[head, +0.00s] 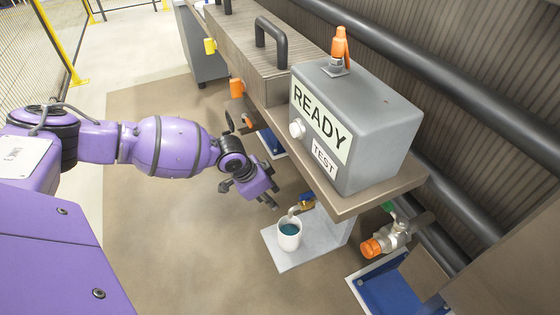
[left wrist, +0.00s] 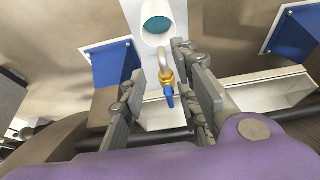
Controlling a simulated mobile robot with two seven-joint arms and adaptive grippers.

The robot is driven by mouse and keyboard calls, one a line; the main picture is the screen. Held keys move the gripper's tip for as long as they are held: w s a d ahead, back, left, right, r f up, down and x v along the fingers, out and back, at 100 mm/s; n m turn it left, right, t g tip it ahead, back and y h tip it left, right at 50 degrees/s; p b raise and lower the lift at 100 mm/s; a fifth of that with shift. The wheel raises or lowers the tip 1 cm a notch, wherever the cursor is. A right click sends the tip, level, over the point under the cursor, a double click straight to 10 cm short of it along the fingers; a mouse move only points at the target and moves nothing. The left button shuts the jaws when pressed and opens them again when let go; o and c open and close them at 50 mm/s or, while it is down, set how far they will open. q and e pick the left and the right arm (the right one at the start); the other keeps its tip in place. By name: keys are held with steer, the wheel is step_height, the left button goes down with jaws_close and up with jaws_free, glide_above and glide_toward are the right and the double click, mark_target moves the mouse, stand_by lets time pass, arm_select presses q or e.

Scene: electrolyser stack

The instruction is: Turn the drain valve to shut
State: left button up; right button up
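A small brass valve with a blue lever (head: 306,200) sits under the shelf edge, its curved spout over a white cup of blue-green liquid (head: 289,235). In the left wrist view the brass body (left wrist: 166,77) shows with the blue lever (left wrist: 169,97) pointing away from the spout, roughly in line with it. My left gripper (head: 273,194) is just left of the valve in the head view. In the left wrist view its fingers (left wrist: 162,85) are spread wide, with the valve appearing between them and no contact visible. My right gripper is in neither view.
A grey box labelled READY and TEST (head: 355,130) stands on the shelf (head: 350,203) above. An orange-knobbed valve (head: 385,242) is at right, above a blue tray (head: 385,292). The cup stands on a pale plate (head: 290,262). Floor at left is clear.

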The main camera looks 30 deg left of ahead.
arm_select(q)
steer(key=w+d, duration=0.3)
glide_above(307, 193)
steer(key=s, duration=0.1)
steer(key=shift+s+a+r+b, duration=0.15)
steer(key=shift+a+r+b, duration=0.05)
steer(key=shift+a+b, duration=0.25)
steer(key=x, duration=0.4)
steer(key=shift+s+a+f+b, duration=0.1)
steer(key=shift+s+a+b, duration=0.1)
steer(key=shift+b, duration=0.2)
steer(key=shift+w+d+f, duration=0.1)
steer(key=shift+w+f, duration=0.1)
steer(key=shift+f, duration=0.2)
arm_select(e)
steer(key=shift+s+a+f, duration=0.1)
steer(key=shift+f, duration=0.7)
arm_select(q)
jaws_close()
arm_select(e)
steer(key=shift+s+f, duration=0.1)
